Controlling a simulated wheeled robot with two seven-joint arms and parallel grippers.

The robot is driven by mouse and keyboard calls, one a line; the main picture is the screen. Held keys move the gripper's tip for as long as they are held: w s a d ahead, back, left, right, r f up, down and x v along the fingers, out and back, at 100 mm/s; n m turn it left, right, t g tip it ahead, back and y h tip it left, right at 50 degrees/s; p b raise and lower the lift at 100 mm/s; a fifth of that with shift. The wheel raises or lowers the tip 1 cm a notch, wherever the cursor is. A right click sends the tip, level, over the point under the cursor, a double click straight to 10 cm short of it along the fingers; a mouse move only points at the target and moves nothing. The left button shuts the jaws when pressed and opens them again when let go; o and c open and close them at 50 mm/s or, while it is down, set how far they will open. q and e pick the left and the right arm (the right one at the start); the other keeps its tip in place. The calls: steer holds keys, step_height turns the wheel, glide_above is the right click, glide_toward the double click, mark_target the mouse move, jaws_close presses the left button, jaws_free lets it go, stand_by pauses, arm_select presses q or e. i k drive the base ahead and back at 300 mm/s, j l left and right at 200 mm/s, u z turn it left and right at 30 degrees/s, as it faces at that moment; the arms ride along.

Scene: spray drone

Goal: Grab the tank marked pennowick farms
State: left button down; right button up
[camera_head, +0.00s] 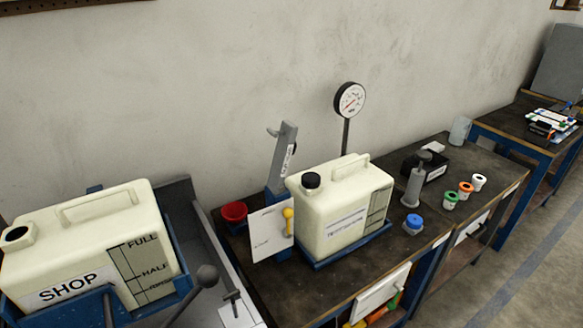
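Two cream tanks stand in the head view. The left tank (98,240) is marked "SHOP", has level marks with FULL and HALF on its side, and its filler neck looks open. It sits in a blue cradle in a grey tray. The other tank (335,207) stands upright on a blue base on the dark bench. It has a black cap (311,180), a moulded top handle and a white label whose small print I cannot read for certain. Neither of my grippers is in view, and nothing is seen touching either tank.
On the dark bench (300,287) are a red funnel (234,212), a dial gauge on a post (349,100), a grey pump-like part (412,180), a blue-capped jar (413,223) and several small coloured-lid jars (465,191). A grey stand and white card are close left of the capped tank.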

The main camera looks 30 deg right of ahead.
mark_target(351, 202)
steer(key=u, duration=0.3)
steer(key=k+l+u, duration=0.1)
steer(key=l+u, duration=0.15)
steer(key=l, duration=0.15)
steer(key=k+l+u, duration=0.1)
steer(key=l+u, duration=0.15)
steer(key=l, duration=0.15)
steer(key=k+l+u, duration=0.25)
steer(key=i+l, duration=0.1)
